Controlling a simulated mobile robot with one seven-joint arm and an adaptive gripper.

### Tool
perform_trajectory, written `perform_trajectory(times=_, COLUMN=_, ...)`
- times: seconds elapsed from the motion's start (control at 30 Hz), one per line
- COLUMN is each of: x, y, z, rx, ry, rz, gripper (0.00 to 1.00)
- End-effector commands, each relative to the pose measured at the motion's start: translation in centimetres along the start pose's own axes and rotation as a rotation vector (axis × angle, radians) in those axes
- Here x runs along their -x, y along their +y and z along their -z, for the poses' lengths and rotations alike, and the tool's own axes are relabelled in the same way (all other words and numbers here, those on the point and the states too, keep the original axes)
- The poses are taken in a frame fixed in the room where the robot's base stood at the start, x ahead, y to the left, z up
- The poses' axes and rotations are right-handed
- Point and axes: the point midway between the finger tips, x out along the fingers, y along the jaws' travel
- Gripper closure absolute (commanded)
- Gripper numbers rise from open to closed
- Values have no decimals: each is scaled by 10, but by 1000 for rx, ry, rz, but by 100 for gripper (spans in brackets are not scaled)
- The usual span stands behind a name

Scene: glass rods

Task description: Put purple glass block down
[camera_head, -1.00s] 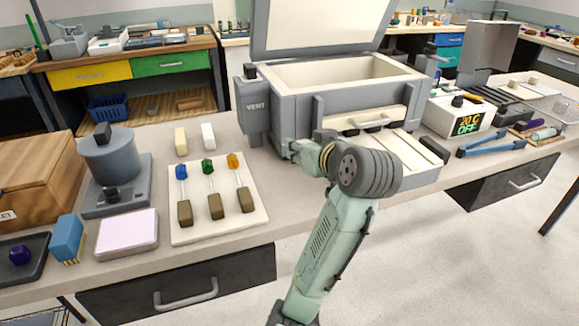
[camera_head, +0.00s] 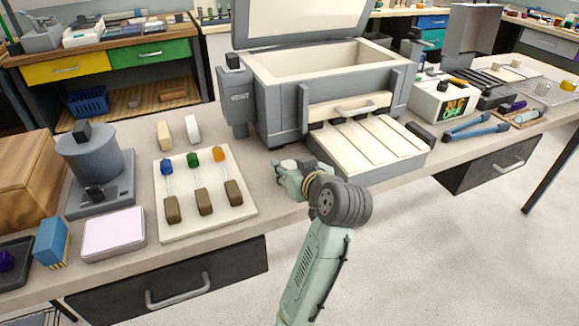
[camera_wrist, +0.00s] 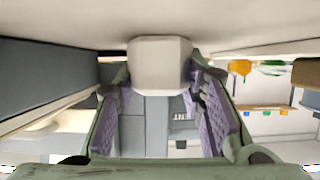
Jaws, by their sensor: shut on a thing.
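My gripper (camera_head: 283,168) is low over the bench in front of the kiln's left corner, right of the white board. In the wrist view my gripper (camera_wrist: 160,85) is shut on a pale grey-beige block (camera_wrist: 160,65) between its purple-padded fingers. The held block does not look purple there, and I cannot tell whether it is the purple glass block. Its contact with any surface is also unclear. A dark purple piece (camera_head: 6,262) lies in the dark tray (camera_head: 20,280) at the far left edge. A purple rod (camera_head: 512,106) lies at the right end of the bench.
The kiln (camera_head: 280,100) stands open, its slatted front shelf (camera_head: 365,150) right of my gripper. The white board (camera_head: 200,225) holds three colour-tipped tools.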

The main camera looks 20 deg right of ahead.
Motion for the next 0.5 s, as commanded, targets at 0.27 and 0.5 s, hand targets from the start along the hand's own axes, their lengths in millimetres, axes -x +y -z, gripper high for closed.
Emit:
perform_trajectory(times=0.27, x=-1, y=0, z=-1, rx=0, ry=1, rz=-1, gripper=95)
perform_trajectory(times=0.5, x=-1, y=0, z=-2, rx=0, ry=1, rz=0, gripper=52)
